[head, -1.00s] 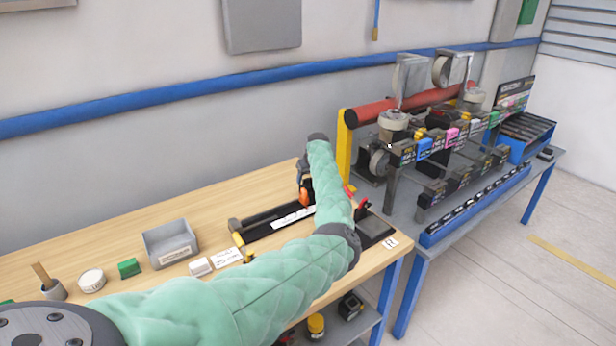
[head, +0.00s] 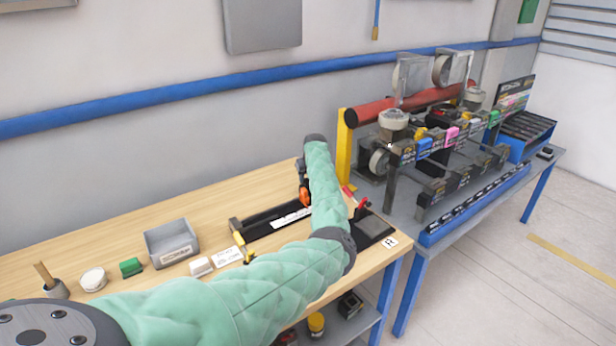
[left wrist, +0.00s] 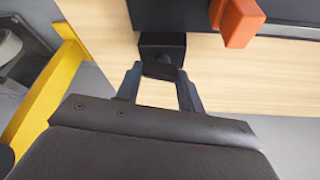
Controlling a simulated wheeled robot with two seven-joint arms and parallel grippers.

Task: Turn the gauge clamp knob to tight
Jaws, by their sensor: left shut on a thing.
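In the left wrist view, a small dark block with a rounded black knob (left wrist: 160,68) sits at the edge of a long black piece. My left gripper (left wrist: 159,80) has a finger on each side of the knob and is shut on it. Which way the knob is turned cannot be told. An orange block (left wrist: 238,22) sits beside it. In the head view, the black gauge rail (head: 262,224) with a white strip lies on the wooden bench. An orange part (head: 304,194) shows at its far end. My forearm hides the left fingertips and knob there. My right gripper is out of view.
A grey bin (head: 170,243), a green block (head: 131,267) and a white round tin (head: 93,279) stand on the bench at left. A dark pad (head: 372,229) lies at the right edge. A yellow post (head: 344,160) and machinery stand beyond it.

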